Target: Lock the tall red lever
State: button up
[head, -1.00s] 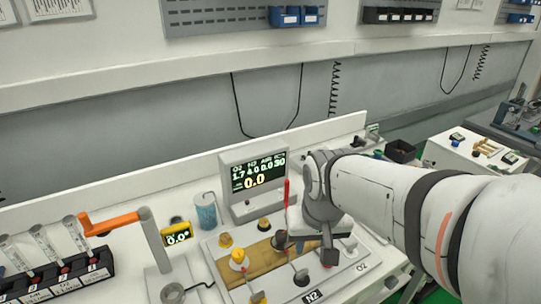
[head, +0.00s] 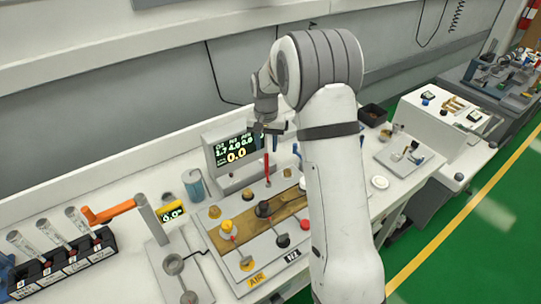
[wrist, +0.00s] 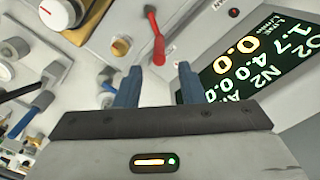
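The tall red lever (head: 266,165) stands roughly upright on the panel in front of the display in the head view. In the wrist view the red lever (wrist: 156,42) lies ahead of my fingertips, roughly in line with the gap between them. My gripper (head: 268,130) is just above the lever's top in the head view. In the wrist view my gripper (wrist: 158,84) has its two blue fingers apart with nothing between them. I cannot tell the exact gap from fingertips to lever.
The display box (head: 232,160) stands close behind the lever. Black and yellow knobs (head: 263,208) sit in front on the panel. A blue-grey cylinder (head: 194,186) and an orange-handled post (head: 110,212) are to the left.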

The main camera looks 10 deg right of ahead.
aim_at(266, 161)
notch_tip(266, 161, down, 8)
jog(key=shift+r+p, duration=0.1)
jog(key=shift+p, duration=0.8)
jog(key=shift+c, duration=0.2)
grip_shut()
